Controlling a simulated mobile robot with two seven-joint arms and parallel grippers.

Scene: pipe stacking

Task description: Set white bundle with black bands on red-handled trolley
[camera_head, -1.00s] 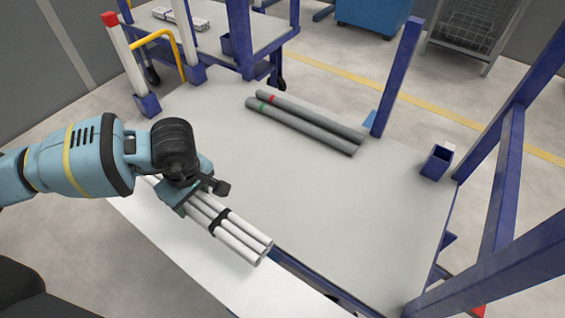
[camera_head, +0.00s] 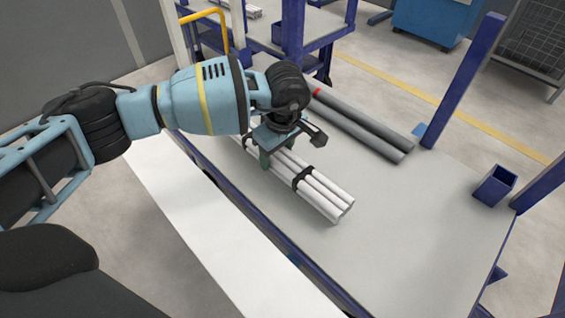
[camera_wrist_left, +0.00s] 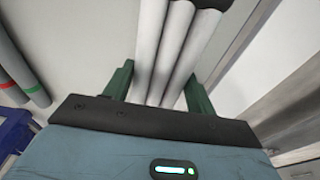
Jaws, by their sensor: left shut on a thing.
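The white bundle with black bands (camera_head: 322,196) is a set of white pipes. One black band shows clear of the gripper. My left gripper (camera_head: 275,152) is shut on the bundle from above, and the bundle's free end points toward the lower right. In the left wrist view, the green fingers of the left gripper (camera_wrist_left: 160,88) stand on both sides of the white pipes (camera_wrist_left: 172,45). The bundle is over the grey deck of the blue-framed trolley (camera_head: 410,225); I cannot tell whether it touches. No red handle shows now. My right gripper is not in view.
Two grey pipes (camera_head: 365,130) lie on the deck behind the bundle. Blue posts (camera_head: 465,80) and a blue socket (camera_head: 494,186) stand at the right. A white surface (camera_head: 190,225) runs along the near side. A yellow-handled trolley (camera_head: 213,20) stands behind. The deck's front right is clear.

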